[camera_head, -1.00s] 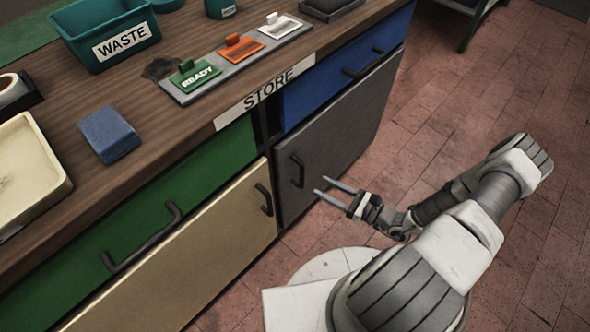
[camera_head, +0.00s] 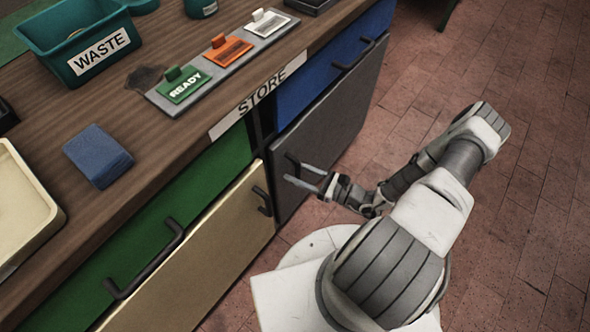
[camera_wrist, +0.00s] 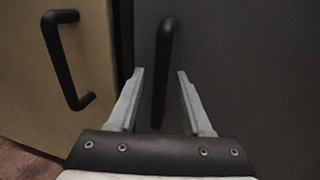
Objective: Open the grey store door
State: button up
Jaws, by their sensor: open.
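The grey store door (camera_head: 335,125) is the dark panel under the blue drawer front, right of the cream door, and it looks shut. Its black upright handle (camera_head: 293,168) is near the door's left edge. My gripper (camera_head: 305,179) is open right in front of that handle. In the wrist view the grey door (camera_wrist: 250,60) fills the right side, and its handle (camera_wrist: 163,60) runs upright between the lines of my two fingers (camera_wrist: 160,78). The handle's lower end shows between the fingers. I cannot tell whether either finger touches it.
The cream door (camera_head: 205,255) with a black handle (camera_head: 262,201) is just left, also in the wrist view (camera_wrist: 100,50). A green drawer (camera_head: 150,230) and blue drawer (camera_head: 320,70) have bar handles. The brick floor (camera_head: 500,230) to the right is clear.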

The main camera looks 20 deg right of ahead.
grip_shut()
dwell(1.4)
